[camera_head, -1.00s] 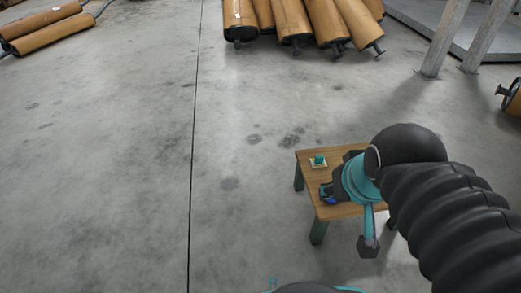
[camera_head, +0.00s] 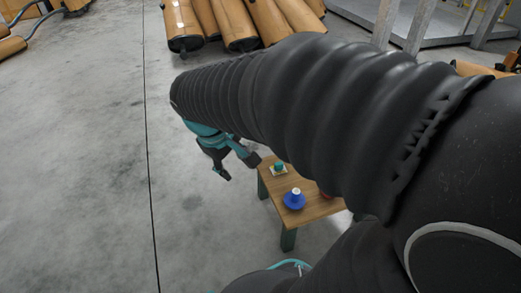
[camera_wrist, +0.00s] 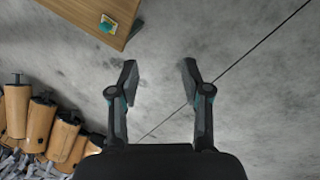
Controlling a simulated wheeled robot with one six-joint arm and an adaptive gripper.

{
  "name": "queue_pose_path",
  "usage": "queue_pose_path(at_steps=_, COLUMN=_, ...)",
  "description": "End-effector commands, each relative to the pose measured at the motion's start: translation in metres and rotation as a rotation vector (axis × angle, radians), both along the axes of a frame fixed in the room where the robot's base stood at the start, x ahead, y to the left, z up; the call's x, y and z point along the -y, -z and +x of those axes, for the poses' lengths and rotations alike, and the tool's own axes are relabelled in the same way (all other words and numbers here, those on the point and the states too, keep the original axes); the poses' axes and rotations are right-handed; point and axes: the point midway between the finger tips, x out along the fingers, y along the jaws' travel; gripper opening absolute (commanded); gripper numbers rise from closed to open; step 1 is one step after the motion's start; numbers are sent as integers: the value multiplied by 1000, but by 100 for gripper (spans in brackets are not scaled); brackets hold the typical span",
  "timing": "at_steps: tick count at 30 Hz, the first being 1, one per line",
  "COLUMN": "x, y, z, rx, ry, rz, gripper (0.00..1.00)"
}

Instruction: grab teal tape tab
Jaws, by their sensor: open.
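The teal tape tab (camera_head: 280,167) is a small teal piece on a pale square base, near the far left corner of the small wooden table (camera_head: 318,207). In the wrist view the teal tape tab (camera_wrist: 106,26) shows at the upper left, near the table's edge. My gripper (camera_head: 222,172) is left of the table, over the floor, apart from the tab. In the wrist view my gripper (camera_wrist: 160,72) has its two fingers spread, with only concrete floor between them.
A blue round thing with a white top (camera_head: 294,199) stands on the table near the tab. A red thing (camera_head: 326,196) is partly hidden by my arm. Orange-brown mufflers (camera_head: 232,22) lie at the back.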

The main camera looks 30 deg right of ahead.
Motion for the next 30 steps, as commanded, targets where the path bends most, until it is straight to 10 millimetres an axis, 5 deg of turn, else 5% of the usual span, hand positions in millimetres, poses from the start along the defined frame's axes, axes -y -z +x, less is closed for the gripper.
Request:
queue_pose_path(at_steps=14, x=61, y=73, z=87, rx=-453, ry=-256, rz=-308, gripper=48)
queue_pose_path(at_steps=30, x=114, y=200, z=161, rx=-931, ry=-590, rz=-600, gripper=48)
